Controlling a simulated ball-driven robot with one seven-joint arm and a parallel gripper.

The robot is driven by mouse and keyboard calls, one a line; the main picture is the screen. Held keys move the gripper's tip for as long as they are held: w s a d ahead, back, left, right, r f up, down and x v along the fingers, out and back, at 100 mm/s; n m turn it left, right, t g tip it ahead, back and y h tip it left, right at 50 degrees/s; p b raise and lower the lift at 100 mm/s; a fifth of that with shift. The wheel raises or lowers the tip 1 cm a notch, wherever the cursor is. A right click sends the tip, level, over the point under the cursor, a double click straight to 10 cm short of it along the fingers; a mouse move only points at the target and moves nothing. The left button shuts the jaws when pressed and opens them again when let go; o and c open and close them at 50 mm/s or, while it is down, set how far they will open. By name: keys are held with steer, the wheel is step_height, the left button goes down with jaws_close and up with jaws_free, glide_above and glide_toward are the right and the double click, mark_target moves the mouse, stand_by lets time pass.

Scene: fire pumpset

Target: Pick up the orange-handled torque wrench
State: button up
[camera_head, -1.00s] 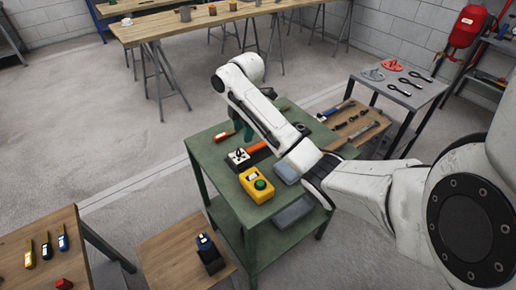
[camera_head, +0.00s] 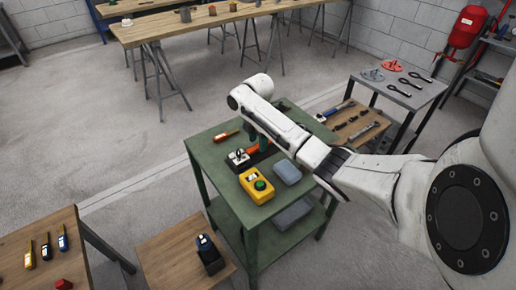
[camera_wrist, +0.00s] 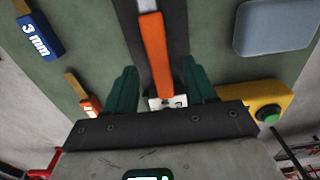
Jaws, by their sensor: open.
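The orange-handled torque wrench (camera_wrist: 155,45) lies on a long black tray (camera_wrist: 179,30) on the green table. In the wrist view, its orange handle runs down the middle, with a grey shaft at the top. My gripper (camera_wrist: 160,80) is open, its two green fingers on either side of the handle with gaps. I cannot tell how far above the tray the fingertips are. In the head view, my arm hides much of the wrench, and part of the orange (camera_head: 252,151) shows beside my gripper (camera_head: 264,143).
A yellow box with a green button (camera_head: 257,186) and a blue-grey case (camera_head: 287,172) stand near the wrench on the green table (camera_head: 209,160). A smaller orange tool (camera_head: 226,136) lies at its left. A blue 3 mm tag (camera_wrist: 38,36) shows in the wrist view.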

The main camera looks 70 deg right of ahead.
steer(key=shift+f, duration=0.8)
steer(key=shift+c, duration=0.2)
jaws_close()
